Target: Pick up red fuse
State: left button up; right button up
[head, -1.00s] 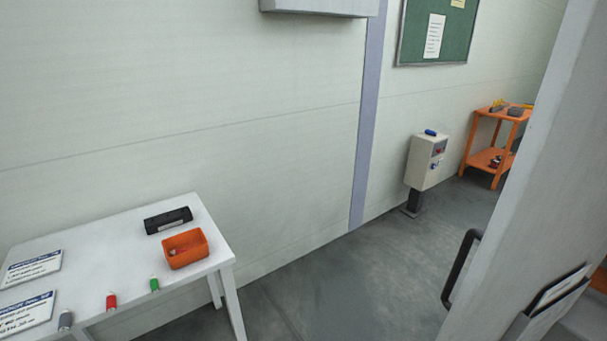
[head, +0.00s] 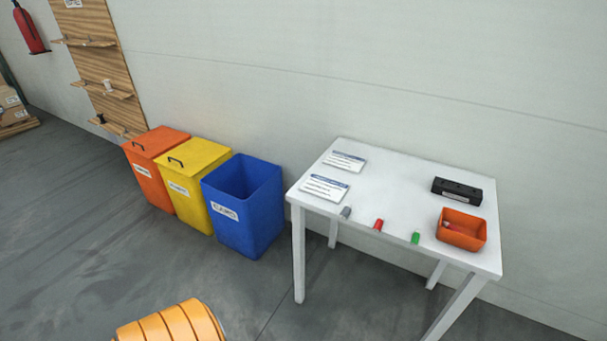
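The red fuse (head: 378,225) is a small red cylinder lying near the front edge of the white table (head: 395,172) in the head view. A grey fuse (head: 346,212) lies to its left and a green fuse (head: 415,238) to its right, both apart from it. An orange box (head: 461,230) stands on the table to the right, with something small inside that I cannot make out. Neither of my grippers is in view.
A black block (head: 457,190) and two printed cards (head: 325,188) also lie on the table. Blue (head: 243,205), yellow (head: 192,183) and orange (head: 155,165) bins stand left of it. An orange ribbed object (head: 170,325) is at the bottom edge. Open floor lies in front.

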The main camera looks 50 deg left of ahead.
aim_at(377, 229)
jog(key=u, duration=0.9)
